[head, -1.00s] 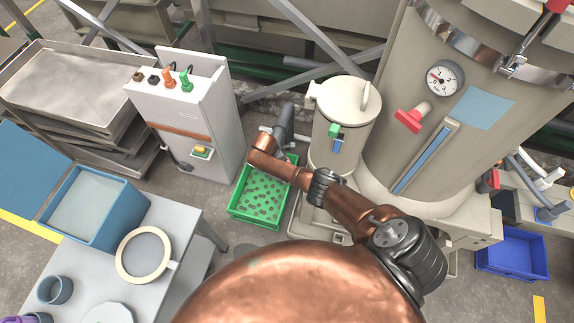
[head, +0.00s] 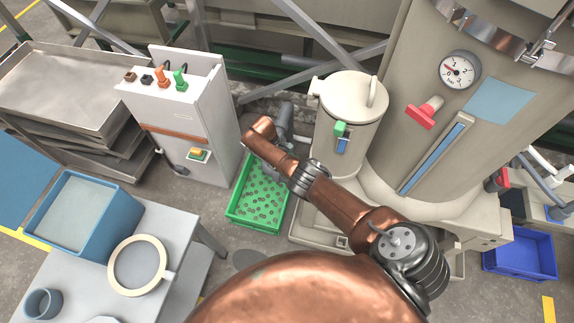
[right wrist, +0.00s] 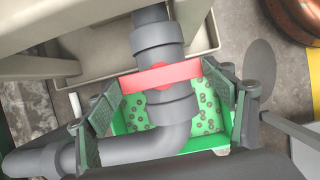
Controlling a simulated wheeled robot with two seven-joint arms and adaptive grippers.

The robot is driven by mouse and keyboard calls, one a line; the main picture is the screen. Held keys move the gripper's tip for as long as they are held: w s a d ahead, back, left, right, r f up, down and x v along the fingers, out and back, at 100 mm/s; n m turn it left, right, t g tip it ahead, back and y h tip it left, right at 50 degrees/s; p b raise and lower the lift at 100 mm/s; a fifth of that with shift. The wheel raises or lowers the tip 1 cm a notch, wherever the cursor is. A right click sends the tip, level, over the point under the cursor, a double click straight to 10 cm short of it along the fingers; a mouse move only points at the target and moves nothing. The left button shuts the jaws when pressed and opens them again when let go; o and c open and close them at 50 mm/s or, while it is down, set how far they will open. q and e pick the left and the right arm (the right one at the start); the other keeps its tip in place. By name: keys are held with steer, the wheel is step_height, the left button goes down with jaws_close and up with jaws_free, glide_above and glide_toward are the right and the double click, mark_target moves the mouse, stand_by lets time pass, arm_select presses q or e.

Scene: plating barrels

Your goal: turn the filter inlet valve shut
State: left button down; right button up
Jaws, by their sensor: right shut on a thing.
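The filter inlet valve shows in the right wrist view as a red bar handle (right wrist: 183,71) on a dark grey pipe (right wrist: 158,35). The handle lies across the upright run of the pipe, above the elbow where it bends left. My right gripper (right wrist: 163,82) has a finger at each end of the handle and is shut on it. In the head view my copper right arm reaches in from the lower right toward the small lidded vessel (head: 352,98); the valve and fingertips are hidden there. My left gripper is not in view.
A green crate (head: 232,211) of small parts stands under the pipe and also shows in the wrist view (right wrist: 212,140). A control box (head: 215,125) is to its left, a large tank (head: 405,150) with a gauge (head: 459,70) to the right. A grey table (head: 185,235) is front left.

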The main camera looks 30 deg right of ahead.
steer(key=shift+s+f, duration=0.15)
steer(key=shift+s, duration=0.1)
steer(key=o, duration=0.9)
steer(key=shift+d, duration=0.1)
steer(key=shift+o, duration=1.1)
steer(key=shift+w, duration=0.15)
steer(key=v, duration=1.2)
